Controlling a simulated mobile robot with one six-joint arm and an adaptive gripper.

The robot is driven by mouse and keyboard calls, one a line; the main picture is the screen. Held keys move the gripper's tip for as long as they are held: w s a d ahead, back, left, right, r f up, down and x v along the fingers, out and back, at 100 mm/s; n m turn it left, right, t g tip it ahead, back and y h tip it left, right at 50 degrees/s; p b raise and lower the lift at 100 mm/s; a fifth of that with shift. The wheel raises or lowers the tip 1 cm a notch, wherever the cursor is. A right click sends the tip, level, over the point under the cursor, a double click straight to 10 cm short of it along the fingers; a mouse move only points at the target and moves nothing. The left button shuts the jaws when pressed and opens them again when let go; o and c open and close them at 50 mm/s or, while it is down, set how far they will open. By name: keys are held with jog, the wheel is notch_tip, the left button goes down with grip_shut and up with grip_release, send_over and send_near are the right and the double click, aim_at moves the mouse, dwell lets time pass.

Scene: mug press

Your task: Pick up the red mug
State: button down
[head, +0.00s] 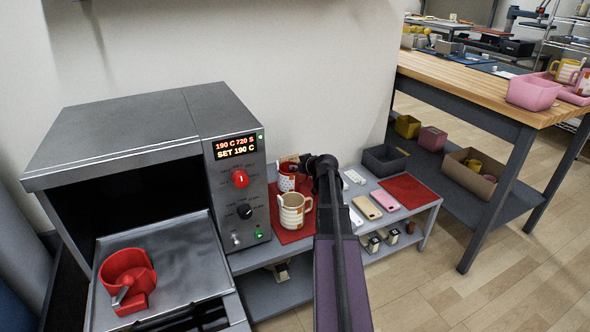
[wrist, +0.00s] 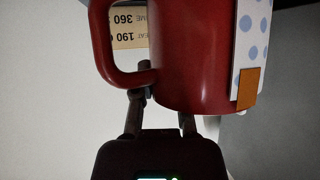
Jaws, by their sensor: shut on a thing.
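The red mug (head: 288,182) stands or hangs behind a striped cream mug (head: 293,212), beside the oven's control panel. My gripper (head: 303,163) is at its right side in the head view. In the wrist view the red mug (wrist: 190,60) fills the upper middle, with its handle to the left. A white paper with blue dots (wrist: 252,45) is on its right side, held with an orange tape piece (wrist: 246,88). My gripper (wrist: 163,105) is shut on the mug near the handle's end. I cannot tell whether the mug is clear of the surface.
An open oven (head: 130,125) with a red holder (head: 127,280) on its tray is on the left. A low grey shelf holds a red mat (head: 408,190), phones (head: 385,199) and a dark bin (head: 385,159). A wooden workbench (head: 460,88) stands at the right, with open floor before it.

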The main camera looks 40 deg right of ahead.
notch_tip(320, 180, up, 10)
jog(key=p, duration=0.9)
jog(key=shift+f, duration=0.2)
